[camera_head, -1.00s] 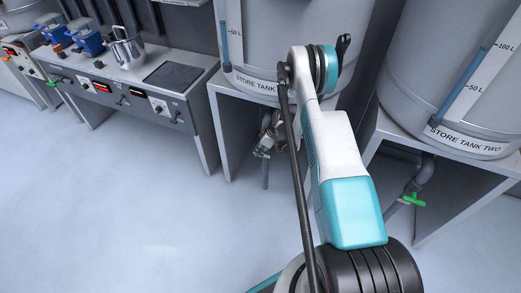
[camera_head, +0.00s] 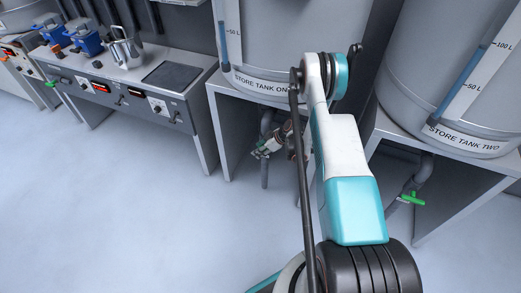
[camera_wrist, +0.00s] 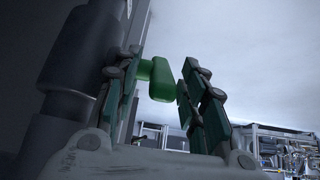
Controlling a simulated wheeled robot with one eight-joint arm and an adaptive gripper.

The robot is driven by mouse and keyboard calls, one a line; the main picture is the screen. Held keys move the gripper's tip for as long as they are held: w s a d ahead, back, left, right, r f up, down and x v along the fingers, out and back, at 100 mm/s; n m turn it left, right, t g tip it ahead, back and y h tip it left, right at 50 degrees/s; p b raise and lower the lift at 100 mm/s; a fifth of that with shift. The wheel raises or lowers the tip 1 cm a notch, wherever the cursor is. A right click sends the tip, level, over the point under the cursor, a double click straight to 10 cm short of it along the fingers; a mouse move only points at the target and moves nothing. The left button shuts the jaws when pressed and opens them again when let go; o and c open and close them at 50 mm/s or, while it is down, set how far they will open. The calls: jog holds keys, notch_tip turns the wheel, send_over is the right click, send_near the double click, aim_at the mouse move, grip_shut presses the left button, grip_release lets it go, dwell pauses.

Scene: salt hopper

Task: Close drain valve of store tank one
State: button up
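Store tank one (camera_head: 290,50) stands on a grey stand, with its drain pipe (camera_head: 265,174) running down underneath. In the wrist view, the green drain valve handle (camera_wrist: 161,82) sits between the two fingers of my gripper (camera_wrist: 158,88). The fingers are apart, and a narrow gap shows between the handle and the right finger. The left finger overlaps the handle's near end, so I cannot tell whether they touch. A thick dark pipe (camera_wrist: 85,60) rises just left of the fingers. In the head view my gripper (camera_head: 262,151) is small beside the pipe, and the valve is mostly hidden.
Store tank two (camera_head: 455,75) is on the right, with its own green drain valve handle (camera_head: 412,198) below. The stand's leg (camera_head: 221,140) is left of my gripper. A bench (camera_head: 150,85) with a metal jug (camera_head: 124,48) is at back left. The floor in front is clear.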

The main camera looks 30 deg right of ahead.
jog(key=v, duration=1.2)
jog(key=shift+w, duration=0.1)
